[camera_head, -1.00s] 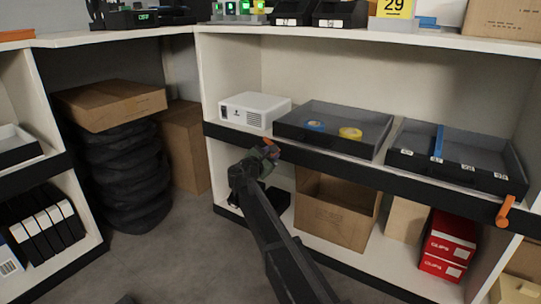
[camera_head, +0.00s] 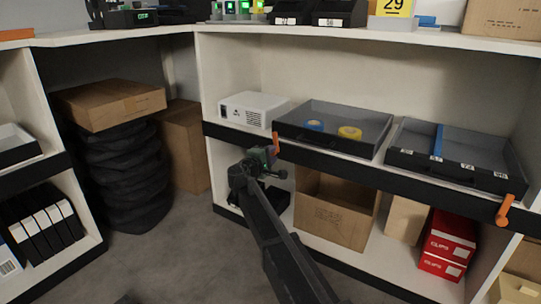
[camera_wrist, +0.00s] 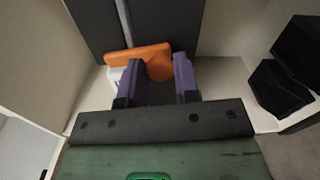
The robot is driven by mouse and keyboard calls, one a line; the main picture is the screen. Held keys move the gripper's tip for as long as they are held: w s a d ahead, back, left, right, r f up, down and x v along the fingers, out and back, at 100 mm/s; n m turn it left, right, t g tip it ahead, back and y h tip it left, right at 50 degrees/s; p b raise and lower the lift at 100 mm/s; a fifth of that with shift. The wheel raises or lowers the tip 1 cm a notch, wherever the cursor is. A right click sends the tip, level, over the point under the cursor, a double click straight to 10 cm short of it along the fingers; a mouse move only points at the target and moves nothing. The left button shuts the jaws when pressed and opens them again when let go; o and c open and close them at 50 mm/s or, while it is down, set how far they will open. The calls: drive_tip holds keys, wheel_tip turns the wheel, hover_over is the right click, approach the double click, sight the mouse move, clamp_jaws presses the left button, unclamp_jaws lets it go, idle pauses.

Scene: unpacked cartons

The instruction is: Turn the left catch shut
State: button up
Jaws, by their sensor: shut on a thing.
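The left catch (camera_head: 276,142) is a small orange lever on the dark front rail, below the left corner of the middle tray. It stands near upright in the head view. In the wrist view the orange catch (camera_wrist: 140,53) has a round hub on the right and an arm pointing left. My gripper (camera_head: 270,158) is at the catch, reaching up from below. In the wrist view the two purple fingers of my gripper (camera_wrist: 157,75) are on either side of the catch, shut on it. The fingers hide part of it.
The dark rail (camera_head: 400,177) carries another orange catch (camera_head: 504,210) at its right end. Above the rail sit a white projector (camera_head: 254,108), a tray (camera_head: 360,113) with two tape rolls and a divided tray (camera_head: 480,150). An open carton (camera_head: 332,218) stands below, right of my arm.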

drive_tip(key=shift+m, duration=0.8)
drive_tip(key=o, duration=0.9)
drive_tip(key=v, duration=1.1)
